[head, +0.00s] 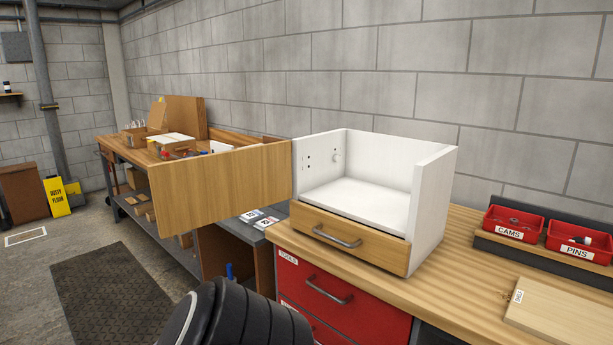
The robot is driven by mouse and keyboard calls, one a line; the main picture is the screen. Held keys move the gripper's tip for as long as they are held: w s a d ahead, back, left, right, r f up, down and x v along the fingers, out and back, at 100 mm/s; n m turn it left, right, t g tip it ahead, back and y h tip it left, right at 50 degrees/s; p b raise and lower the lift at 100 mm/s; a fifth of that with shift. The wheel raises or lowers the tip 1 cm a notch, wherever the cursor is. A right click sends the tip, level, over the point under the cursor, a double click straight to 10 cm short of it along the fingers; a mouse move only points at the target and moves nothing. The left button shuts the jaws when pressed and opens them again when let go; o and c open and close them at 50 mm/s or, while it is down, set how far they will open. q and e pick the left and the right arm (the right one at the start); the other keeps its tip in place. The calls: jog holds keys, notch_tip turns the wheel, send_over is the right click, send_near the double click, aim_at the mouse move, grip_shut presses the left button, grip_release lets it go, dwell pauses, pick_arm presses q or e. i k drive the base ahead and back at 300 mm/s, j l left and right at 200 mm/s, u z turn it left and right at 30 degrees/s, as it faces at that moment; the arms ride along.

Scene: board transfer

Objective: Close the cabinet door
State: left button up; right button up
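The white cabinet (427,205) stands on the wooden workbench in the head view, with its front facing me and its top open. Its wooden door (222,183) is swung wide open and reaches out to the left from the cabinet's left front edge. The inside above the drawer is empty apart from small fittings on the wall. The wooden drawer (380,250) below is shut, with a grey bar handle (337,237). Neither gripper is in view. A dark ribbed part at the bottom looks like one of my arm links.
On the workbench (460,275) to the right are a red CAMS bin (514,226), a red PINS bin (580,242) and a flat wooden board (565,312). Red tool drawers (330,290) are below. A cluttered bench (120,150) stands behind the door.

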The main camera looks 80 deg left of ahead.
aim_at(188, 193)
jog(key=k+j+u, duration=0.1)
jog(key=k+j, duration=0.15)
jog(key=j, duration=0.2)
jog(key=k+j+u, duration=0.1)
jog(key=j, duration=0.35)
jog(key=k+j+u, duration=0.1)
jog(key=k+j, duration=0.2)
jog(key=j, duration=0.15)
jog(key=k+j+u, duration=0.1)
jog(key=j, duration=0.4)
jog(key=k+j, duration=0.25)
jog(key=j, duration=0.25)
jog(key=k+j+u, duration=0.15)
jog(key=j, duration=0.3)
jog(key=k+j+u, duration=0.1)
jog(key=j, duration=0.45)
jog(key=k+j+u, duration=0.1)
jog(key=j, duration=0.4)
jog(key=k, duration=0.1)
